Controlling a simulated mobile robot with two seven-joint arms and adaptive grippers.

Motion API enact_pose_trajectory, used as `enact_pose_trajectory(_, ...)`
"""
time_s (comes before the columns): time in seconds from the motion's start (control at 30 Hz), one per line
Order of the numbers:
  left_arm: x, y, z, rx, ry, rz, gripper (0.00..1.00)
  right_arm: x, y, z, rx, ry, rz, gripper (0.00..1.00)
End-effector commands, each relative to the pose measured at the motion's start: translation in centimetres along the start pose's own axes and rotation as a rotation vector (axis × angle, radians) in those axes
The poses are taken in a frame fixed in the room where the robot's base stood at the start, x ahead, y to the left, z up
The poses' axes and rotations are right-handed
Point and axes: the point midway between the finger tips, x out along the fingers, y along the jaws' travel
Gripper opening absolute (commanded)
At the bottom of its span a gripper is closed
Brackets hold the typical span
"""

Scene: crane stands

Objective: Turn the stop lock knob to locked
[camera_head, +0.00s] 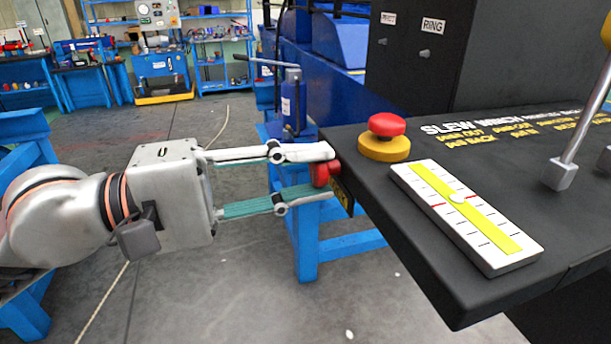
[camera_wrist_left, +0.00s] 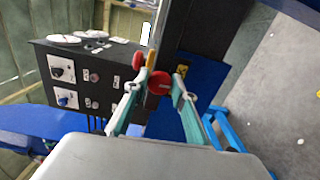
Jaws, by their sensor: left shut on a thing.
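The red stop lock knob (camera_head: 321,173) sits on the side face of the black control console, at its left end. My left gripper (camera_head: 331,170) reaches in from the left and is shut on this knob, one finger above and one below. The left wrist view shows the red knob (camera_wrist_left: 159,82) between the two fingertips. The fingers partly cover it, and I cannot read its turn position. A yellow label (camera_head: 344,197) is beside it, mostly hidden by the lower finger. My right gripper is not in view.
A red mushroom button on a yellow base (camera_head: 384,148) stands on the console top (camera_head: 440,150), just above the knob. A white and yellow scale plate (camera_head: 466,215) and a metal lever (camera_head: 575,140) are further right. A blue stand (camera_head: 307,245) is below. Open floor lies in front.

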Motion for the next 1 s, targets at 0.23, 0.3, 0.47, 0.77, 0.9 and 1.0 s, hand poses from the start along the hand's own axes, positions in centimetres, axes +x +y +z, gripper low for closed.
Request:
enact_pose_trajectory(0.23,0.01,-0.12,0.0,0.057,0.0,-0.001,0.04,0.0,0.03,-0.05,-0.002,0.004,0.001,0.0)
enact_pose_trajectory(0.3,0.0,-0.09,0.02,0.063,0.0,-0.001,0.04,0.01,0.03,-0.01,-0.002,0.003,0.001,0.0)
enact_pose_trajectory(0.47,0.0,-0.05,0.03,0.068,0.0,-0.001,0.04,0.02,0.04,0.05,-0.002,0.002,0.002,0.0)
enact_pose_trajectory(0.77,0.0,-0.05,0.03,0.067,0.0,-0.001,0.42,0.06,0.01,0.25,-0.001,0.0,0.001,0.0)
enact_pose_trajectory(0.9,0.0,-0.04,0.02,0.066,0.0,0.0,0.42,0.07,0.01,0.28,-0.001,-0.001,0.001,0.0)
enact_pose_trajectory(1.0,0.0,-0.04,0.02,0.066,0.0,0.0,0.42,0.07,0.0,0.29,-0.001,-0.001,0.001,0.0)
